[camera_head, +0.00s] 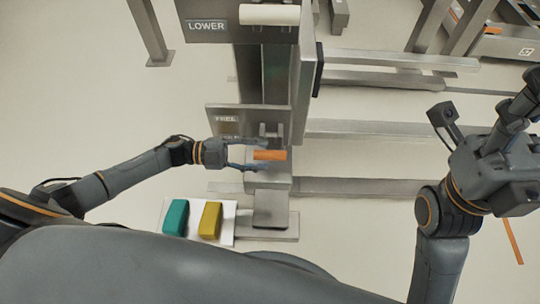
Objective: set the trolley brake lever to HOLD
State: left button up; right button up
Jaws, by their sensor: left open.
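The trolley brake lever has an orange handle (269,155), low on the metal trolley frame in the middle of the head view. A plate reading FREE (226,119) is just above and left of it; lettering lower on that panel is not readable. My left gripper (260,154) reaches in from the left. Its fingers are open, one above and one below the handle's left end; I cannot tell whether they touch it. My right gripper (522,92) is at the right edge, away from the lever, and its finger opening is unclear.
A white tray (226,238) with a teal block (175,218) and a yellow block (210,220) lies below the lever. A LOWER panel (207,27) with a white roller-like handle (269,14) is above. Metal rails (400,188) run to the right.

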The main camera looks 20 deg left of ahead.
aim_at(266, 155)
pick_arm(q)
jog(key=shift+b+x, duration=0.3)
jog(key=shift+x, duration=1.4)
grip_shut()
